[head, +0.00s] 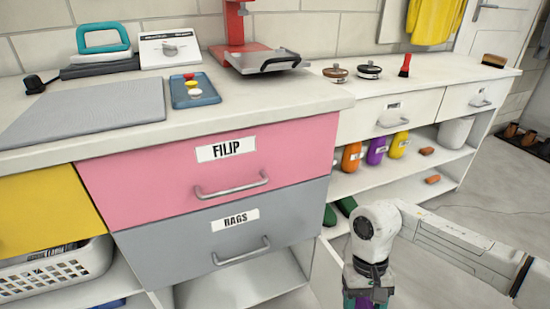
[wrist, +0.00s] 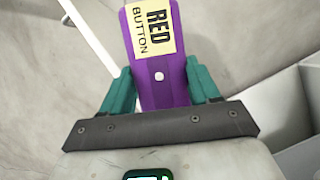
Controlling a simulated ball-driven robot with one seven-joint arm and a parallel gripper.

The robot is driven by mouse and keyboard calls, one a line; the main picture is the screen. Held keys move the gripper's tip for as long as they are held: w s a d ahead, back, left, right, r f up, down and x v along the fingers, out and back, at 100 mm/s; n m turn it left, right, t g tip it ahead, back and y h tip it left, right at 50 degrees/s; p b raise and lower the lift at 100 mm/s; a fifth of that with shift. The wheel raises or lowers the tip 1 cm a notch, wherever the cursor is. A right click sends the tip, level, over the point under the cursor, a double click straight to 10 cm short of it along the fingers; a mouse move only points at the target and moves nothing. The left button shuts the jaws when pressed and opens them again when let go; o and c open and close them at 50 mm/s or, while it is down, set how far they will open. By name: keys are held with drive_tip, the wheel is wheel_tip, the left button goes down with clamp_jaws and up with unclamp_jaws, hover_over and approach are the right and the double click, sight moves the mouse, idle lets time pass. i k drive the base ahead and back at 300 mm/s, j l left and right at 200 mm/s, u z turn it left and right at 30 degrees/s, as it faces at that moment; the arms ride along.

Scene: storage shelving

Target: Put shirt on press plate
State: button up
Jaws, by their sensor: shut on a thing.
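My gripper (head: 369,300) is low at the right of the drawers, pointing down. In the wrist view its teal fingers (wrist: 160,84) are shut on a purple object (wrist: 160,98) with a yellow label reading "RED BUTTON". Only a bit of purple shows between the fingers in the head view. A yellow garment (head: 437,20), perhaps the shirt, hangs on the back wall at top right, away from my gripper.
The counter holds a grey mat (head: 90,110), a teal-handled iron (head: 103,40), a blue tray of buttons (head: 194,90), stamps and brushes. Below are the pink FILIP drawer (head: 130,185) and grey RAGS drawer (head: 160,245), both shut. Several bottles (head: 376,150) stand on the right shelf.

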sight(264, 57)
drive_tip(key=i+j+z, duration=0.4)
drive_tip(key=i+j, duration=0.3)
drive_tip(key=i, duration=0.1)
